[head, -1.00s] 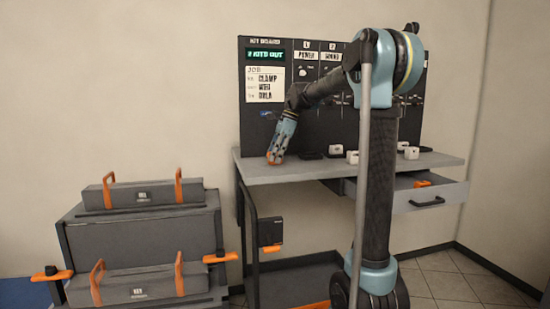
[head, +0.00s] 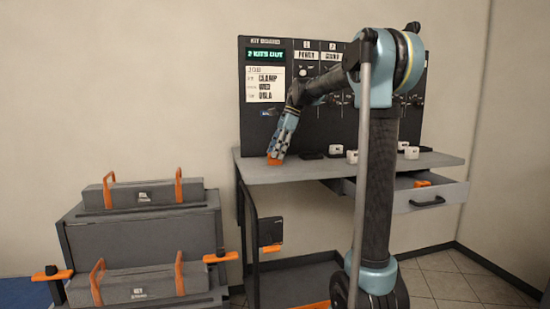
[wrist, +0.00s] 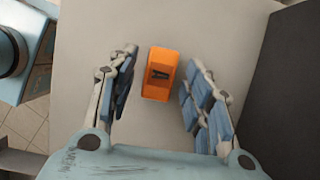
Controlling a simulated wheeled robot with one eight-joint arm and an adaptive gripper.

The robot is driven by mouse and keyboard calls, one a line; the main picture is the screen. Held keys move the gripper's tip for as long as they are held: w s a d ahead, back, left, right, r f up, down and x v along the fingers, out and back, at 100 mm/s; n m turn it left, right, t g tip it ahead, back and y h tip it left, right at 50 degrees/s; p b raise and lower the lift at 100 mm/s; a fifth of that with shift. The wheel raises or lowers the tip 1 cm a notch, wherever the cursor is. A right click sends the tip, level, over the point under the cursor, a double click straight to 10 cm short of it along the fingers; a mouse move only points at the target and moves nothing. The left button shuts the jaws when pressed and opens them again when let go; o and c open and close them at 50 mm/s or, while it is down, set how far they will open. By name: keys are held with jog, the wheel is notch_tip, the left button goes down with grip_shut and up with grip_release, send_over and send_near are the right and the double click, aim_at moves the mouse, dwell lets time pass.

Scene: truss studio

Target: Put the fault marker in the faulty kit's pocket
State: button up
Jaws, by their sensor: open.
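A small orange block with a dark inset on top, which looks like the fault marker, lies on the grey bench in the wrist view (wrist: 160,75). In the head view its orange (head: 274,161) shows at the tip of my gripper (head: 280,150). My gripper is open, with its blue-padded fingers on either side of the block (wrist: 162,78) and gaps left on both sides. Two grey cases with orange handles, an upper case (head: 145,193) and a lower case (head: 150,285), sit on the left rack. Their labels are too small to read, and I cannot make out a pocket.
The bench top (head: 215,170) carries several small white and black blocks right of my gripper. A dark kit board (head: 275,115) stands behind it, its display reading "2 KITS OUT". An open drawer (head: 440,195) holds something orange. The bench's left end is clear.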

jog(key=v, duration=1)
